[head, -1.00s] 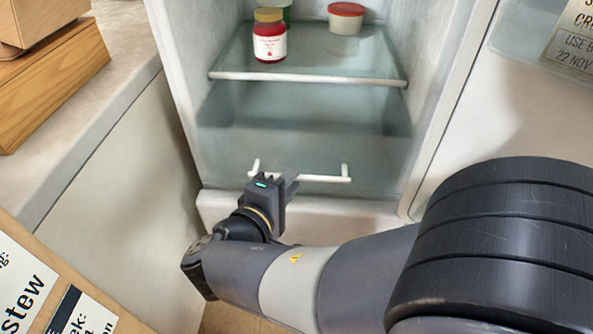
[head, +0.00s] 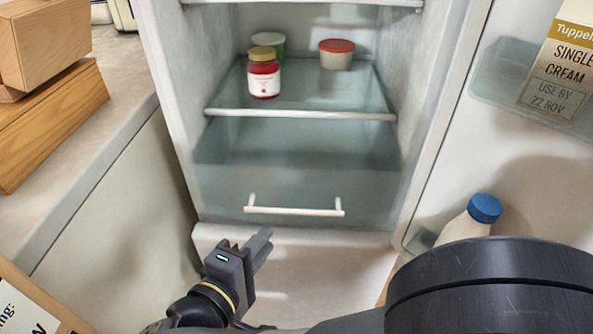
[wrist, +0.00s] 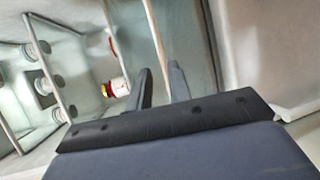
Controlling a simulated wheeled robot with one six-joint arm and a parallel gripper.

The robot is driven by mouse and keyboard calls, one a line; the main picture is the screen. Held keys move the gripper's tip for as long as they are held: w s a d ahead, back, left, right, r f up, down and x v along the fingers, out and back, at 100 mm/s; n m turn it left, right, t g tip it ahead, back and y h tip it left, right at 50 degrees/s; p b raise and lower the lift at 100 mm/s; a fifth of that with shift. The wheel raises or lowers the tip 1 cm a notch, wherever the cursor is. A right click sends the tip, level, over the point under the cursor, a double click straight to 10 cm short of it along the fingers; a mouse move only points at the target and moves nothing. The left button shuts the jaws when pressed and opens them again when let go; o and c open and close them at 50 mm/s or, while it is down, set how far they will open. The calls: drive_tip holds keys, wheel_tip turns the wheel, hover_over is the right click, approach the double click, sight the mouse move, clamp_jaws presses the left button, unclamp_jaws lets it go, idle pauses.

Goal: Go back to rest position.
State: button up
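My gripper (head: 262,240) is in front of and below the fridge drawer in the head view, pointing up and to the right. It is apart from the drawer's white handle (head: 293,211). In the wrist view, the two dark fingers of my gripper (wrist: 160,68) stand apart with nothing between them. The fridge drawer (head: 290,180) is a glassy bin under the shelf and looks closed.
A red jar (head: 264,82) and a red-lidded tub (head: 337,58) stand on the fridge shelf (head: 310,113). The open door at right holds a blue-capped bottle (head: 484,210) and a cream carton (head: 556,70). A counter (head: 130,95) with wooden blocks is at left.

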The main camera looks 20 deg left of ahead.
sight(289, 213)
drive_tip(key=b+x, duration=0.2)
drive_tip(key=x, duration=0.8)
drive_tip(key=shift+w, duration=0.55)
